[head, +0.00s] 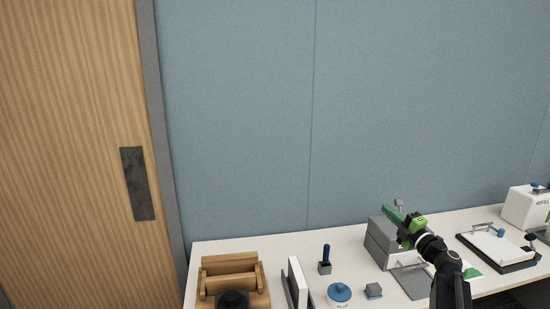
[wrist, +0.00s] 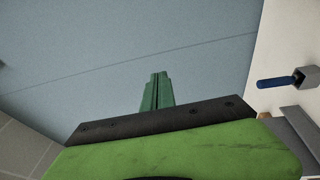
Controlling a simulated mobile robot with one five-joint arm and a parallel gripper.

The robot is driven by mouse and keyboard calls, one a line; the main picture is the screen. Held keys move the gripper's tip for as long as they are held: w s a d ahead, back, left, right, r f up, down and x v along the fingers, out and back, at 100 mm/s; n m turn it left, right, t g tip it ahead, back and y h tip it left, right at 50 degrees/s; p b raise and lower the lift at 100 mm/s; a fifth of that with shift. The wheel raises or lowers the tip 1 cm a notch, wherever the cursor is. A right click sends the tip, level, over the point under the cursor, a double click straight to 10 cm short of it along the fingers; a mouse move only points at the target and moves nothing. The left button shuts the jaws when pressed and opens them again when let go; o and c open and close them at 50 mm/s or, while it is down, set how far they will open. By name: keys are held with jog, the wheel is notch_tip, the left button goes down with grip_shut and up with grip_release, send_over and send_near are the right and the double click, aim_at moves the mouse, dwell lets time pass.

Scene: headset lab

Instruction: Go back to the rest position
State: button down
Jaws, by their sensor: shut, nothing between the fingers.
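My gripper (head: 394,214) shows at the lower right in the head view, with green fingers, above a grey box on the bench. In the wrist view its green fingers (wrist: 157,92) are together with nothing between them, in front of the blue wall panel. My black arm rises from the bottom edge of the head view. The gripper appears raised and touches nothing that I can make out.
The white bench (head: 225,249) runs along the blue wall. On it are a wooden stand (head: 230,265), a blue-lidded tub (head: 339,292), a blue-handled tool (head: 326,253) in a grey holder, the grey box (head: 380,240), a black-edged tray (head: 497,247) and a white box (head: 523,208).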

jog(key=w+a+r+m+t+h, duration=0.1)
jog(key=w+a+m+h, duration=0.15)
jog(key=a, duration=0.25)
jog(key=w+a+r+m+t+h, duration=0.1)
jog(key=a+m, duration=0.2)
jog(key=a, duration=0.3)
notch_tip(320, 180, down, 8)
jog(key=a+m+g+h, duration=0.2)
jog(key=m+g+h, duration=0.2)
jog(key=m+h, duration=0.45)
jog(key=s+a+f+m+g+y, duration=0.1)
jog(key=s+f+m+g, duration=0.25)
jog(key=f, duration=0.25)
jog(key=s+a+f+m+g, duration=0.2)
jog(key=s+f, duration=0.2)
jog(key=f, duration=0.1)
jog(key=s+a+f+m+g+y, duration=0.1)
jog(key=s+f+g, duration=0.4)
jog(key=s, duration=0.5)
jog(key=s+a+f+m+g+y, duration=0.1)
jog(key=s+a+f+g, duration=0.3)
jog(key=s, duration=0.6)
jog(key=shift+a+f+m+g+y, duration=0.2)
jog(key=shift+f+m+g+y, duration=0.15)
jog(key=shift+f+g+y, duration=0.4)
jog(key=c, duration=2.2)
grip_release()
